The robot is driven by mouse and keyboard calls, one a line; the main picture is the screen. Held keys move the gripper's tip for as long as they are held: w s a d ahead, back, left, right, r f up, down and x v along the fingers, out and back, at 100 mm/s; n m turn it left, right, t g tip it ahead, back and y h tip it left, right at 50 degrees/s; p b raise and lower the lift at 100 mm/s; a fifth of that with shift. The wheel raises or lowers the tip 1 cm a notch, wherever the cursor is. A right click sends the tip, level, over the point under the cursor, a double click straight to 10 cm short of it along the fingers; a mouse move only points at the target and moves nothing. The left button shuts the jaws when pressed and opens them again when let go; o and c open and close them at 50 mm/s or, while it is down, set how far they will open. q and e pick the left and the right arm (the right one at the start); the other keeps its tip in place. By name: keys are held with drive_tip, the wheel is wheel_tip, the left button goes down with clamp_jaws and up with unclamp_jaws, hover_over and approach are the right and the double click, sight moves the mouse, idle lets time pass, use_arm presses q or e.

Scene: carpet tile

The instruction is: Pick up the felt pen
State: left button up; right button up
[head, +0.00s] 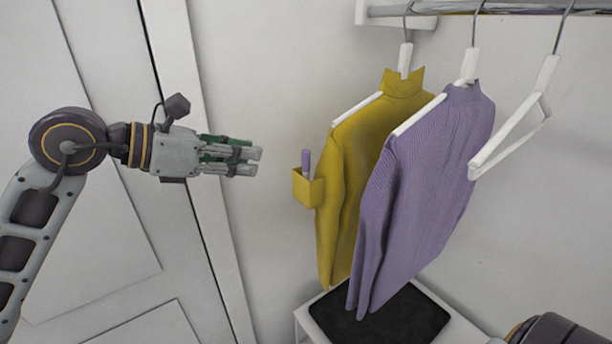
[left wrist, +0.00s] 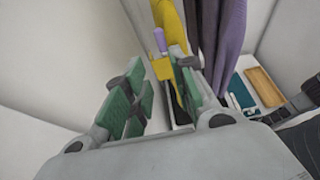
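The felt pen (head: 306,159) is purple and stands upright in a small yellow pocket (head: 307,188) on the side of the yellow turtleneck (head: 358,160). Only its upper part shows; the rest is hidden in the pocket. In the left wrist view the pen (left wrist: 160,40) rises above the pocket (left wrist: 163,69), beyond my fingers. My left gripper (head: 258,162) is to the left of the pen at about its height in the head view, pointing right and not touching it. Its green-padded fingers (left wrist: 160,98) are apart, with nothing between them. My right gripper is not in view.
A purple sweater (head: 432,180) hangs in front of the yellow one, beside an empty white hanger (head: 515,125), from a metal rail (head: 455,9). Below is a dark mat (head: 405,325). The left wrist view shows a wooden tray (left wrist: 264,86). The wall space left of the pocket is clear.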

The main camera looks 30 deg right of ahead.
use_arm(q)
drive_tip(key=p, duration=0.2)
approach(303, 163)
drive_tip(key=shift+x, duration=2.25)
drive_tip(key=shift+w+f, duration=0.2)
drive_tip(key=shift+p+x, duration=0.8)
drive_tip(key=shift+x, duration=0.45)
drive_tip(key=shift+p+x, duration=0.35)
drive_tip(key=shift+x, duration=0.9)
drive_tip(key=shift+s+r, duration=0.1)
drive_tip(key=shift+c, duration=0.4)
clamp_jaws()
